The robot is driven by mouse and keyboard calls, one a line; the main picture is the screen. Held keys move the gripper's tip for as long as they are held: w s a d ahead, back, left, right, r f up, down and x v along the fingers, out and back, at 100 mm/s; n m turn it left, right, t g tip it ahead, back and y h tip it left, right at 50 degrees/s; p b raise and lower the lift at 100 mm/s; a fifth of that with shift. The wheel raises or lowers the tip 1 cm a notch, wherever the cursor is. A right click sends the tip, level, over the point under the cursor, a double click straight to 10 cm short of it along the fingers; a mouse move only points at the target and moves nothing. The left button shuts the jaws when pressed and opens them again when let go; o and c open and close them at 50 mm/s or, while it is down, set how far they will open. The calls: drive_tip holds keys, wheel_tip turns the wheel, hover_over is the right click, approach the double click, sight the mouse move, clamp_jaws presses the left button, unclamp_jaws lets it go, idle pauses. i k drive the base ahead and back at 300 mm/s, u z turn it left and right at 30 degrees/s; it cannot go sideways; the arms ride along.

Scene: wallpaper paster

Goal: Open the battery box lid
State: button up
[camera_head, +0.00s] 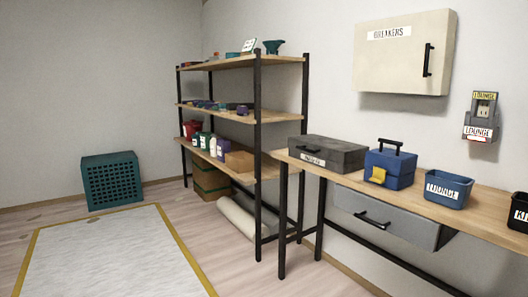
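A dark grey lidded box (326,153) lies on the left end of the wooden bench, its lid shut. It has a dark handle and a small white label on its front; the label is too small to read surely. To its right stands a blue box (390,167) with a black top handle and a yellow front piece, and it looks shut. I cannot tell surely which of the two is the battery box. My gripper is not in view.
The bench (480,203) also holds a blue bin (447,190) and a black bin at the right edge. A grey drawer (385,217) hangs below. A breaker cabinet (403,55) is on the wall. Shelves (275,167) stand left; the floor mat (115,257) is clear.

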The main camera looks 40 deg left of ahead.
sight(342, 152)
drive_tip(key=u, duration=1.5)
drive_tip(key=k, duration=0.4)
drive_tip(key=z, duration=1.4)
drive_tip(key=i, duration=1.25)
drive_tip(key=u, duration=0.3)
